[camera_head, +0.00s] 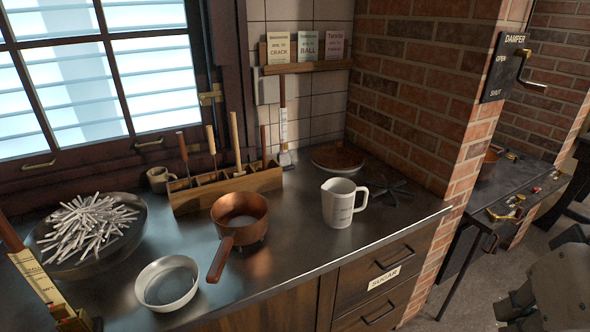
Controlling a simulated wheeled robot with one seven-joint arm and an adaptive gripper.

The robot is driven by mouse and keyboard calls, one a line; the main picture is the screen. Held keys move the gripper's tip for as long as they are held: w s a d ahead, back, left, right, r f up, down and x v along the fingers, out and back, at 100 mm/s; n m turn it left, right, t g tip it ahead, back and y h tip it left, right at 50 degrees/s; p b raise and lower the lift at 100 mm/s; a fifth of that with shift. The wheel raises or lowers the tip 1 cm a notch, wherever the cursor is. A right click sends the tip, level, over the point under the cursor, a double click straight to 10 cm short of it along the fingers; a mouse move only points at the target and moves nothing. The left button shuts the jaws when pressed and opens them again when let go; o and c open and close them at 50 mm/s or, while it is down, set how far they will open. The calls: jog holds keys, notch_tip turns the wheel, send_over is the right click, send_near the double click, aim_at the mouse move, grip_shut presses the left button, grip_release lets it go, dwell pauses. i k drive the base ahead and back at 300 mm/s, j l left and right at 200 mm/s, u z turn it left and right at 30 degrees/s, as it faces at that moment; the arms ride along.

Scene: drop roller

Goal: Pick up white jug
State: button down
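The white jug (341,204) stands upright on the dark metal counter, right of the copper pan. It has a spout at its upper left, a handle on its right side and small dark lettering on its front. Its top is open and nothing touches it. A grey part of my arm shows at the lower right edge, with a dark part at its left end. This is well to the right of the jug and apart from it. I cannot make out gripper fingertips there.
The copper pan (240,210) has its handle toward the front. A white bowl (168,283) and a wide dark bowl of white sticks (138,213) stand left. A wooden tool box (228,189) is behind. A black trivet (398,190) and brick wall (420,110) are right of the jug.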

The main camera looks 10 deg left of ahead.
aim_at(337, 209)
jog(key=i+l+u, duration=0.15)
jog(key=u, duration=0.3)
jog(key=l+u, duration=0.45)
jog(key=i+l+u, duration=0.15)
jog(key=l, duration=0.85)
jog(key=i+l+u, duration=0.1)
jog(key=l, duration=0.85)
jog(key=i+l+u, duration=0.15)
jog(key=l, duration=0.9)
